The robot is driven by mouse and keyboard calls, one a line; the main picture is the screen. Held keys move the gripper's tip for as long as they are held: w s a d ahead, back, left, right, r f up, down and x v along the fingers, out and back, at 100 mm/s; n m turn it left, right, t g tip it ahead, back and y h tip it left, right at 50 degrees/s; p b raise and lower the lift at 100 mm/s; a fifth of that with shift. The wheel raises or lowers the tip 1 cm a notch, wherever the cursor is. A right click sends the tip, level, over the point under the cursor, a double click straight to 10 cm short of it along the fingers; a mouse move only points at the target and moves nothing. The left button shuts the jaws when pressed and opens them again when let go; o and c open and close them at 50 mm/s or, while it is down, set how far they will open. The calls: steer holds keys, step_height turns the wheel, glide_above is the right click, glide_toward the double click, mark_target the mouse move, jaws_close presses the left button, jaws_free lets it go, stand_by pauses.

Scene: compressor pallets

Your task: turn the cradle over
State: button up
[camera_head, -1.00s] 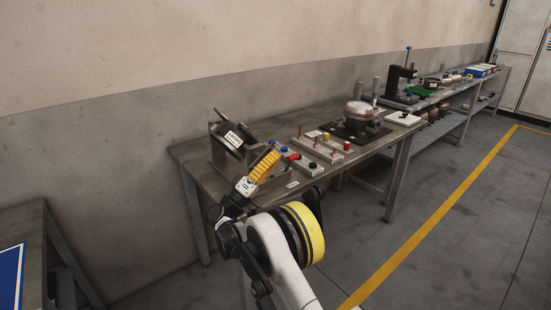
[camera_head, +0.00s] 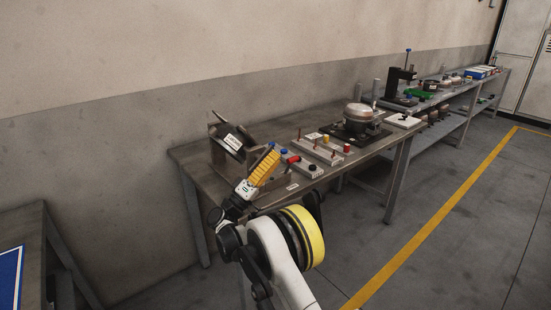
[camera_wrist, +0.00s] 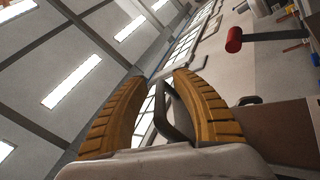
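The cradle (camera_head: 222,157) is a brown-grey frame at the left end of the bench. Its tilted dark plate carries a white label (camera_head: 233,142). My gripper (camera_head: 268,158), with yellow ribbed fingers, is at the cradle's right front side. In the wrist view, the two curved fingers of my gripper (camera_wrist: 162,78) have a gap between their tips. A grey bent bar (camera_wrist: 172,112) shows in that gap, and I cannot tell whether both fingers press on it. The far side of the cradle is hidden.
A red knob (camera_head: 293,158) and a fixture plate with copper pins (camera_head: 320,150) lie close right of my gripper. A compressor (camera_head: 359,115) stands farther right on the bench (camera_head: 185,155). The floor to the right is clear.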

steer(key=v, duration=1.2)
steer(key=shift+c, duration=0.5)
